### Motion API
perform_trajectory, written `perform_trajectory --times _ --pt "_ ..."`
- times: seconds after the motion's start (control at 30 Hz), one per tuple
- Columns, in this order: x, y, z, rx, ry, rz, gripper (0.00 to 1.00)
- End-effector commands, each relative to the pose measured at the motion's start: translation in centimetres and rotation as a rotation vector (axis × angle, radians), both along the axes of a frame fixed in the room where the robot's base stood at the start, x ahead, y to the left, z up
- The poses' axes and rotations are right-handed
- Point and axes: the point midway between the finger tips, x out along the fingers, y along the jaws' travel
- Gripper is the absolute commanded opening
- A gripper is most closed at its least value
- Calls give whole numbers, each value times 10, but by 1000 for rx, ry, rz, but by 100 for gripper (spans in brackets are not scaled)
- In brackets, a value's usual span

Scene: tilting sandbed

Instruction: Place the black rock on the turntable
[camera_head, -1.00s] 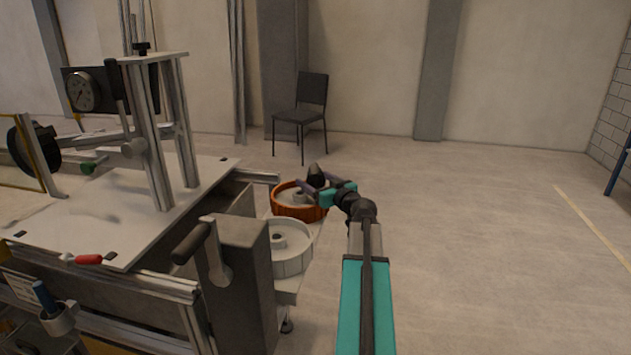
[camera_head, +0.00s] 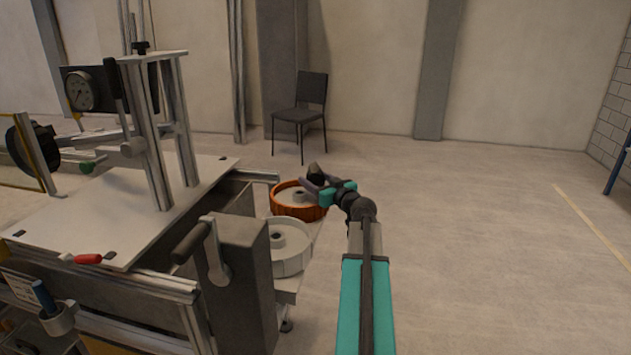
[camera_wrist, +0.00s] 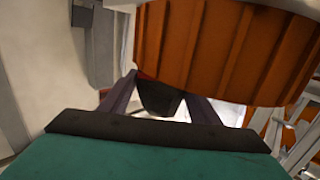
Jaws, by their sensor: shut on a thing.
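The black rock (camera_head: 316,174) is held between the fingers of my gripper (camera_head: 312,184), at the right side of the orange ribbed ring (camera_head: 298,214) in the head view. In the wrist view the dark rock (camera_wrist: 158,97) sits between the two fingers of my gripper (camera_wrist: 160,103), with the orange ribbed wall (camera_wrist: 225,50) close beyond it. A pale grey round wheel-like part (camera_head: 290,262) lies in front of the orange one, on the same ledge. I cannot tell which round part is the turntable. The rock's lower side is partly hidden by the fingers.
The sandbed machine (camera_head: 120,215) fills the left, with a crank handle (camera_head: 193,242) and upright posts (camera_head: 155,140) near my arm's left. A black chair (camera_head: 300,112) stands behind, by the wall. The floor to the right is clear.

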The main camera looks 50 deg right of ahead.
Motion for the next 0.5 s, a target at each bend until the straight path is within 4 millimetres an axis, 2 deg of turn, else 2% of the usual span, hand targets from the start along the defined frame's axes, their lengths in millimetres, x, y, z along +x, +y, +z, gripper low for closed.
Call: perform_trajectory --times 0.27,0.5 --pt "0 0 14 -1 -3 0 8" --pt "0 0 35 -1 -4 0 8"
